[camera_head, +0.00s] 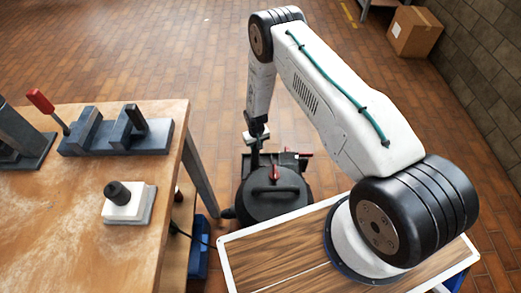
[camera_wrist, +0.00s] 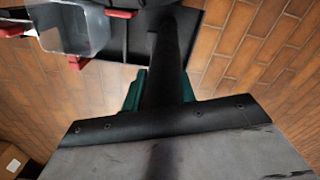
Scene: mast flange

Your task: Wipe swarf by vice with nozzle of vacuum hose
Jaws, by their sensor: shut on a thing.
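The vice (camera_head: 85,128), blue-grey with two raised jaws, sits at the back right of the wooden bench. Pale, dusty-looking patches mark the bench top, but I cannot make out the swarf clearly. The vacuum (camera_head: 272,192), a round black canister with a red latch, stands on the floor right of the bench. Its grey body and red parts show in the wrist view (camera_wrist: 72,28). My gripper (camera_head: 257,138) is low beside the vacuum, its green fingers shut on a black tube, seemingly the hose nozzle (camera_wrist: 166,65). The nozzle's tip is not clearly visible.
The bench (camera_head: 60,235) fills the left, with a white block with a black knob (camera_head: 125,205) near its edge. A red-handled tool (camera_head: 42,102) stands at left. A cardboard box (camera_head: 414,32) is far right. Floor behind is clear.

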